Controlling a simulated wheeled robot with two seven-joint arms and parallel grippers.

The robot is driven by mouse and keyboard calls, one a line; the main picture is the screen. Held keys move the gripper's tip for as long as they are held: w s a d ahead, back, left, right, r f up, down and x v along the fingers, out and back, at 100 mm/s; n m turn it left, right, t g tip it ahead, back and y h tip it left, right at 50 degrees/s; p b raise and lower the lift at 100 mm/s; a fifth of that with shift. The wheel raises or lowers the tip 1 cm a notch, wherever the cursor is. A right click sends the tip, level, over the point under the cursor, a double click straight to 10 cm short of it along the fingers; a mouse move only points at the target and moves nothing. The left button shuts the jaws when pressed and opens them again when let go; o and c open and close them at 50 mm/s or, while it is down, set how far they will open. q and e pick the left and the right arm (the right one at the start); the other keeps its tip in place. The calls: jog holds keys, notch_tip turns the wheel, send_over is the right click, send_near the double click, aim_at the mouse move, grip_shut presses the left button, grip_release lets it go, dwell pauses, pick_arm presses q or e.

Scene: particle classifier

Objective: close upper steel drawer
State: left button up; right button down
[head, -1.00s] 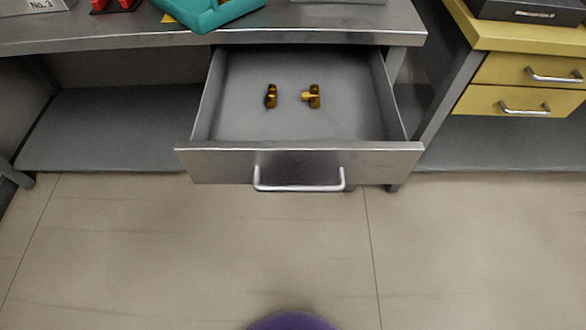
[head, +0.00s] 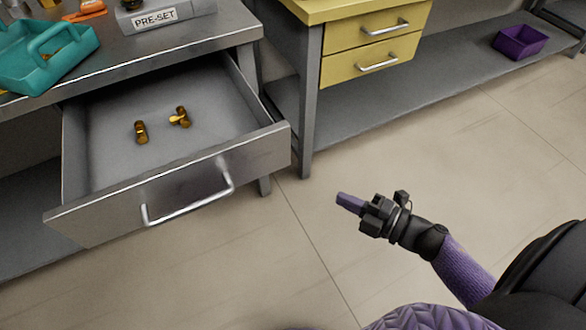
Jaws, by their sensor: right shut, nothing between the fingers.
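The steel drawer (head: 110,229) stands pulled out under the steel table at the left of the head view. Its front faces the lower right and carries a silver bar handle (head: 190,207). Two brass-coloured parts lie inside it, one at the left (head: 141,132) and one at the right (head: 181,117). My right gripper (head: 345,200) is to the right of the drawer, apart from it, over the floor. My left gripper is out of view.
The steel table (head: 190,40) holds a teal tray (head: 75,65) and a grey box labelled PRE-SET (head: 160,14). A yellow bench with two shut drawers (head: 370,45) stands to the right. A purple bin (head: 520,41) sits on a low shelf. The floor before the drawer is clear.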

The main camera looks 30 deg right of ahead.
notch_tip(320, 180, up, 6)
jog(key=a+n+g+y, duration=0.2)
jog(key=n+y, duration=0.3)
jog(key=n, duration=0.1)
jog(key=b, duration=0.4)
send_near(263, 159)
jog(key=x, duration=0.5)
jog(key=shift+s+a+f, duration=0.1)
jog(key=shift+s+a, duration=0.05)
jog(key=shift+a, duration=0.45)
jog(key=shift+w, duration=0.55)
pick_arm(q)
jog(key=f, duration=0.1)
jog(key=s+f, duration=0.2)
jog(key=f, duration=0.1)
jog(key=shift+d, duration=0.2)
pick_arm(e)
jog(key=shift+r, duration=0.2)
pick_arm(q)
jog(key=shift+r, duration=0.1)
pick_arm(e)
jog(key=shift+w, duration=0.1)
